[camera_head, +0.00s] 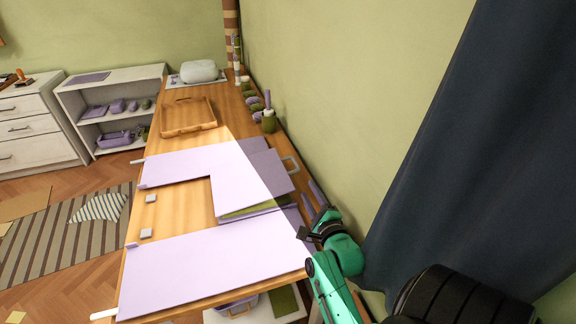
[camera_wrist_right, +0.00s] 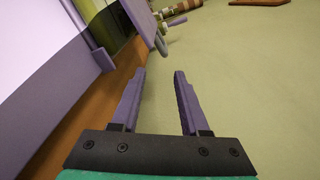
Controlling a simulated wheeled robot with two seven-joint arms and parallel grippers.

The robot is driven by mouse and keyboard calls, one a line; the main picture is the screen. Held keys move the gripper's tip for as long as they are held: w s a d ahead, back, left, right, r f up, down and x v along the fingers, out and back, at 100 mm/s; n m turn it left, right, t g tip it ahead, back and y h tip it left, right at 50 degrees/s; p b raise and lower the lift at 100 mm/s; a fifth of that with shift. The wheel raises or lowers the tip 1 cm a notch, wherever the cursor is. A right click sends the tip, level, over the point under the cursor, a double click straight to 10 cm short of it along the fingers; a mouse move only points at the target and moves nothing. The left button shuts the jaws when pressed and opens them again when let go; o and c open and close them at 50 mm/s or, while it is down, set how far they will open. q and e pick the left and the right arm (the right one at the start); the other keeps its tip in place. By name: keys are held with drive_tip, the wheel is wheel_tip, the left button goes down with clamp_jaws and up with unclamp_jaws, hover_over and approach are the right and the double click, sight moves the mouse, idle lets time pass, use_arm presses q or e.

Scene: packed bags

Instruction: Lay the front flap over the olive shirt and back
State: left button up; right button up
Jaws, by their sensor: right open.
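A lavender folding board lies on the wooden table, with one wide flap (camera_head: 200,165) at the far side and another (camera_head: 215,270) at the near side. Between them the front flap (camera_head: 250,182) lies over the olive shirt (camera_head: 252,211), which shows only as a thin strip along the near edge. A grey handle (camera_head: 291,165) sticks out at the flap's wall-side edge. I cannot tell whether the flap is quite flat. My right gripper (camera_head: 313,197) is open and empty, beside the board on the wall side; its parted fingers (camera_wrist_right: 158,100) also show in the right wrist view. My left gripper is out of view.
The wall (camera_head: 330,120) and a dark curtain (camera_head: 455,150) stand close to my right arm. Two small grey blocks (camera_head: 150,198) (camera_head: 146,233) sit near the left table edge.

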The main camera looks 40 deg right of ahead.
sight(298, 168)
drive_tip(key=shift+w+d+r, duration=0.15)
drive_tip(key=shift+w+d, duration=0.15)
drive_tip(key=shift+w, duration=0.15)
drive_tip(key=shift+w+d+r+p, duration=0.2)
drive_tip(key=shift+w+r+p, duration=0.1)
drive_tip(key=shift+w, duration=0.25)
drive_tip(key=shift+w+d+r+p, duration=0.15)
drive_tip(key=shift+w+r, duration=0.1)
drive_tip(key=shift+w, duration=0.3)
drive_tip(key=shift+x, duration=1.25)
drive_tip(key=x, duration=0.7)
drive_tip(key=shift+w+d+f, duration=0.15)
drive_tip(key=shift+w+f, duration=0.15)
drive_tip(key=c, duration=0.7)
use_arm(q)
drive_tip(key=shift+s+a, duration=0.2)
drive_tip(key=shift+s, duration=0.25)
use_arm(e)
clamp_jaws()
drive_tip(key=shift+f, duration=0.1)
